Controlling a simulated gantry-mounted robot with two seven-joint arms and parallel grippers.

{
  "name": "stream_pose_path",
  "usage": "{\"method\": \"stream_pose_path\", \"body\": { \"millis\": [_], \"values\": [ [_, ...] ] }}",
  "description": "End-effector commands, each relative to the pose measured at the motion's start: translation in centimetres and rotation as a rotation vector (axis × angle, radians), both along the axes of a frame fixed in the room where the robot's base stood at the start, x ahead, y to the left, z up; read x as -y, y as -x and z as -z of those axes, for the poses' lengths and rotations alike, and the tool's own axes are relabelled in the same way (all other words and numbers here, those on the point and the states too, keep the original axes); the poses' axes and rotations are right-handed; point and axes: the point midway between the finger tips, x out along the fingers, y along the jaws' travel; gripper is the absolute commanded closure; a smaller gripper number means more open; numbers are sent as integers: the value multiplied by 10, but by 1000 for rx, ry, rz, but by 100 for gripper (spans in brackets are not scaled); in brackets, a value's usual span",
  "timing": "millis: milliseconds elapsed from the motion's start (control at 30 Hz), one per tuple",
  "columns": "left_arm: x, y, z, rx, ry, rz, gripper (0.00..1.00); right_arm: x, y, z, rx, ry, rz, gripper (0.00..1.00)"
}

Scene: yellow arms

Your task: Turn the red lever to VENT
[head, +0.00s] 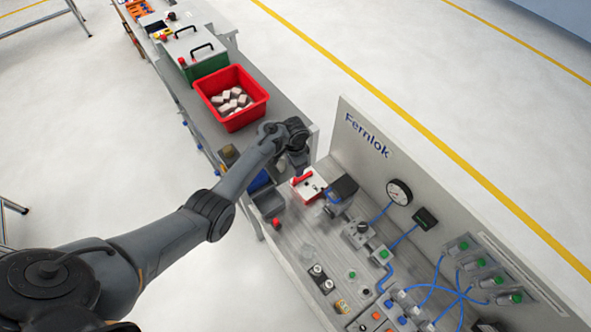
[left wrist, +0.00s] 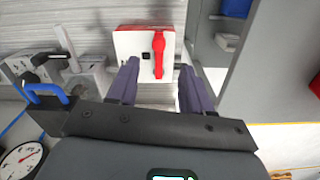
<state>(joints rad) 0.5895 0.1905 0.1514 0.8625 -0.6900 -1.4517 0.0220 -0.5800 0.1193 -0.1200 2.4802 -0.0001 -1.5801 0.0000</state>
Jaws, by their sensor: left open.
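The red lever (head: 302,179) sits on a white box (head: 309,189) at the far end of the grey panel bench. In the left wrist view the lever (left wrist: 158,53) lies along the right part of the white box's face (left wrist: 128,44), with a small dark square mark beside it. No VENT label can be read. My left gripper (left wrist: 156,76) is open, its two fingers apart with the lever lying between and beyond their tips. In the head view my left gripper (head: 297,165) is just above and behind the box, partly hidden by its wrist. My right gripper is not in view.
The Fernlok back panel (head: 365,130) carries a gauge (head: 399,192) and blue hoses. A dark block (head: 344,187) stands close to the white box. Grey and blue bins (head: 268,202) sit at its left. A red bin (head: 232,97) of pale blocks is on the bench behind.

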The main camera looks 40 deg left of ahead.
Motion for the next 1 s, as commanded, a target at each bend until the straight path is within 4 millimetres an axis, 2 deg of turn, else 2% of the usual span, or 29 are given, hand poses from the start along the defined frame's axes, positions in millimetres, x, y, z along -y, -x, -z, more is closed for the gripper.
{"method": "stream_pose_path", "body": {
  "millis": [100,233,767,867,967,1000],
  "values": [
    [1,0,-12,1,2,0,50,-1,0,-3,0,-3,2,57],
    [1,0,-19,0,1,0,50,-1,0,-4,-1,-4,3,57],
    [-1,0,-20,-2,-2,-6,50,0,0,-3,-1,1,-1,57],
    [-6,-10,-35,35,-16,-41,50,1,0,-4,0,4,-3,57],
    [-13,-30,-67,117,-43,-82,50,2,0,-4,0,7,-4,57],
    [-14,-39,-86,164,-56,-102,50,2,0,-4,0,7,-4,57]
  ]
}}
